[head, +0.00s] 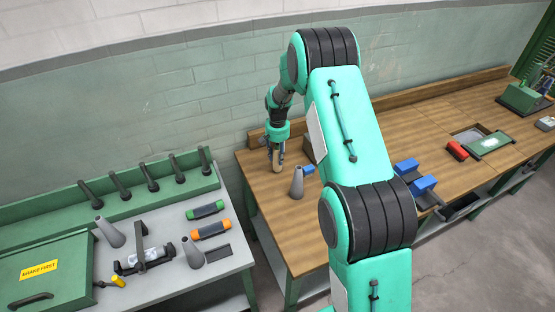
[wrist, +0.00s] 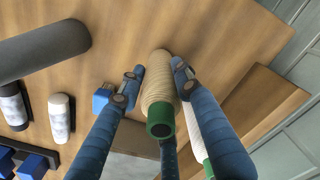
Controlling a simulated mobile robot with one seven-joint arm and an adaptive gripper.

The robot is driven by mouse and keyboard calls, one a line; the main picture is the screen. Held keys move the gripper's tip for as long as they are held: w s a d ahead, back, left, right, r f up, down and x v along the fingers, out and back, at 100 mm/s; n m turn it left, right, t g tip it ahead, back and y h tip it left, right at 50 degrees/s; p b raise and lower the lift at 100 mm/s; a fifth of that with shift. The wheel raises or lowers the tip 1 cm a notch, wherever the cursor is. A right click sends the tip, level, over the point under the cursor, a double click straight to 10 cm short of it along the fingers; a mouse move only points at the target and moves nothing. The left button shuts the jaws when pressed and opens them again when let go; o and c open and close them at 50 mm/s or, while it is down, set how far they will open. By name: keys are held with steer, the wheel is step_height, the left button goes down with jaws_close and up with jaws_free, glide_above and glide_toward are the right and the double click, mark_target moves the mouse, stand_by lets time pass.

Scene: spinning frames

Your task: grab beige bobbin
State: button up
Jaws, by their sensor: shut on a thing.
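The beige bobbin (wrist: 158,88) has ribbed beige thread and a green end facing the wrist camera. It lies between my blue fingers in the wrist view, one on each side of it. My gripper (wrist: 156,80) is shut on the bobbin. In the head view my gripper (head: 277,152) points down over the left end of the wooden bench (head: 262,202), with a beige piece of the bobbin (head: 279,158) showing at its fingers. Whether the bobbin touches the bench I cannot tell.
A grey cone (head: 297,183) stands close to my gripper. In the wrist view a pale bobbin with a green end (wrist: 198,138) is partly hidden behind my right finger. White rolls (wrist: 60,117) and a blue block (wrist: 102,97) lie to the left.

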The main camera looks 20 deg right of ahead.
mark_target(278, 144)
steer(key=shift+r, duration=0.15)
step_height(278, 144, up, 10)
steer(key=shift+f, duration=0.15)
stand_by(0.4)
stand_by(0.5)
